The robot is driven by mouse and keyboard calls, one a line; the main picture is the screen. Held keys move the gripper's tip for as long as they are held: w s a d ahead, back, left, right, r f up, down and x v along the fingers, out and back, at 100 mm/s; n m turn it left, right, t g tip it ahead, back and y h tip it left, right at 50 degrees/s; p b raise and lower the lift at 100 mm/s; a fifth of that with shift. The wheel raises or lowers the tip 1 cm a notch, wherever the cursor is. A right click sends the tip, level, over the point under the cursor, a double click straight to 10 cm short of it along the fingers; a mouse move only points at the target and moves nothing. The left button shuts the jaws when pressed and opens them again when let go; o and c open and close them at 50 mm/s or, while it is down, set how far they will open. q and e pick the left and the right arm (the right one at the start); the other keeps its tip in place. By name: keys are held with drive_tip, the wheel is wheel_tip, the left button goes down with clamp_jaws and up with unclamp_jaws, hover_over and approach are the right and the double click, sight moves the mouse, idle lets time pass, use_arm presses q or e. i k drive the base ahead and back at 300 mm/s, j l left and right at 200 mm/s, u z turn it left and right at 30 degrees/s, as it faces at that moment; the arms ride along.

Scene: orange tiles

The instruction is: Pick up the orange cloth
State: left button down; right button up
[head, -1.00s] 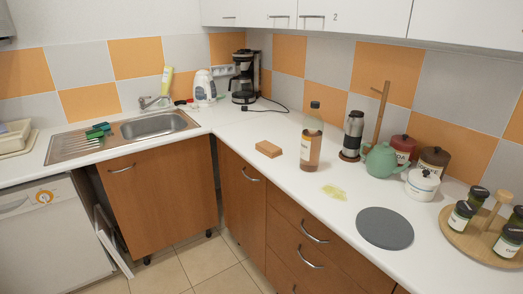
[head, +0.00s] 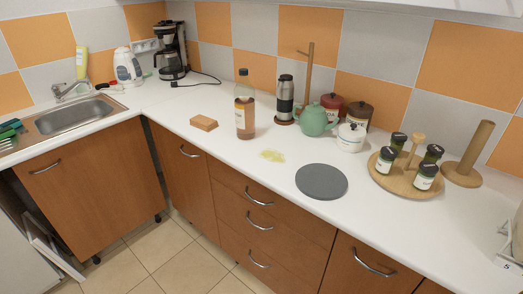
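I see nothing that is clearly an orange cloth in the head view. A small orange-brown block (head: 204,123) lies on the white counter, left of the bottle; it looks stiff, and I cannot tell if it is a cloth or a sponge. A flat yellow-green patch (head: 272,156) lies on the counter in front of the bottle; it looks like a spill or smear. Neither of my grippers is in view.
A tall bottle (head: 245,108), a green teapot (head: 317,120), a grey round mat (head: 321,181) and a wooden tray with several jars (head: 381,181) stand on the counter. The sink (head: 75,115) is at left. The counter front between block and mat is mostly clear.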

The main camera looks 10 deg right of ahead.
sight(207, 124)
drive_tip(key=i+j+z, duration=0.1)
drive_tip(key=z, duration=0.4)
drive_tip(key=j+z, duration=0.2)
drive_tip(key=z, duration=0.25)
drive_tip(key=j+z, duration=0.2)
drive_tip(key=z, duration=0.3)
drive_tip(key=j+z, duration=0.25)
drive_tip(key=j, duration=0.2)
drive_tip(key=j+z, duration=0.3)
drive_tip(key=j, duration=0.35)
drive_tip(key=k+j+z, duration=0.15)
drive_tip(key=j, duration=0.5)
drive_tip(key=k+j, duration=0.1)
drive_tip(key=j, duration=0.25)
drive_tip(key=k+j, duration=0.1)
drive_tip(key=j, duration=0.2)
drive_tip(key=k+j, duration=0.1)
drive_tip(key=j, duration=0.25)
drive_tip(key=k+j+z, duration=0.1)
drive_tip(key=j, duration=0.2)
